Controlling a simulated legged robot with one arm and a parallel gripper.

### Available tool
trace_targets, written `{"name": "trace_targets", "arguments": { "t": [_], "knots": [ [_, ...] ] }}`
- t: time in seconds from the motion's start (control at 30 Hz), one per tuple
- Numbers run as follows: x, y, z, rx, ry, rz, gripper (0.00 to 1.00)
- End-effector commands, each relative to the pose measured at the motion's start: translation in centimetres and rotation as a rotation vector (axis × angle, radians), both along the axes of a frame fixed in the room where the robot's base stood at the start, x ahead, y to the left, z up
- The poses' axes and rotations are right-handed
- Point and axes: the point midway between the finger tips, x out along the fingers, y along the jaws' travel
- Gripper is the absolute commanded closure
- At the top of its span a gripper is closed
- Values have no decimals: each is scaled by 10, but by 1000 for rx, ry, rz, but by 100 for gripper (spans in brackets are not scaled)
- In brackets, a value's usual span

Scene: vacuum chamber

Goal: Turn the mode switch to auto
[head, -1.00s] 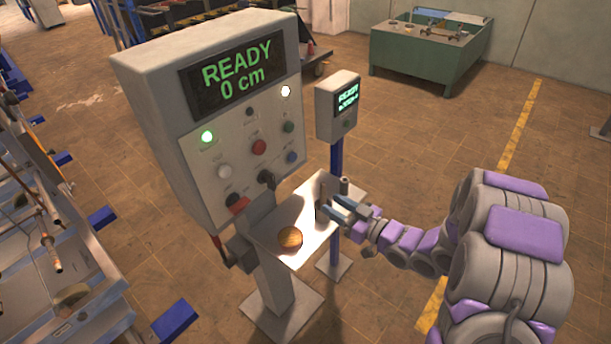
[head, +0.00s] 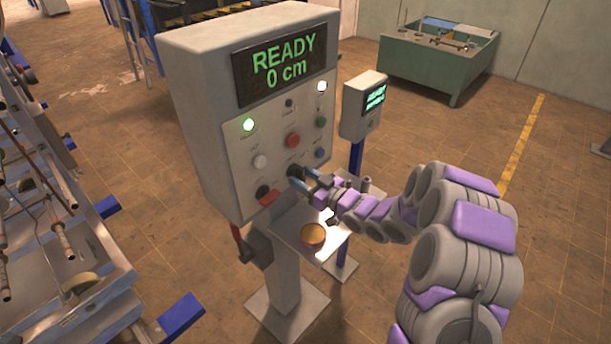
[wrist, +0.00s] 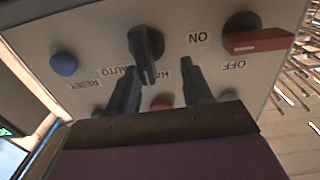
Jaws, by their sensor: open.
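The mode switch is a black knob with a bar handle on the grey control panel, seen in the wrist view (wrist: 146,48) and partly behind my gripper in the head view (head: 293,171). The wrist view is upside down. Its AUTO label (wrist: 124,72) is left of the handle and a partly hidden label beginning "HA" is right. The handle points down the picture, between them. My gripper (wrist: 160,80) is open, with one finger either side of the handle's line. It is close to the panel; contact cannot be told.
A red-handled ON/OFF switch (wrist: 255,38) is beside the mode switch, with a blue button (wrist: 64,64) on the other side. The panel screen (head: 286,66) reads READY 0 cm. A small shelf (head: 290,232) with a round wooden-coloured object (head: 313,236) is below my gripper.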

Motion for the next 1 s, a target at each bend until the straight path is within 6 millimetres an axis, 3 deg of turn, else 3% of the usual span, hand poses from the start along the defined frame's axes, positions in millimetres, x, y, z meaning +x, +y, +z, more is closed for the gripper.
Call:
{"name": "trace_targets", "arguments": {
  "t": [0.23, 0.6, 1.0],
  "knots": [
    [15, -3, -2, 20, 2, 19, 57],
    [16, 9, -2, 13, 2, 13, 57],
    [13, -5, 0, 24, 3, 14, 96]
  ]
}}
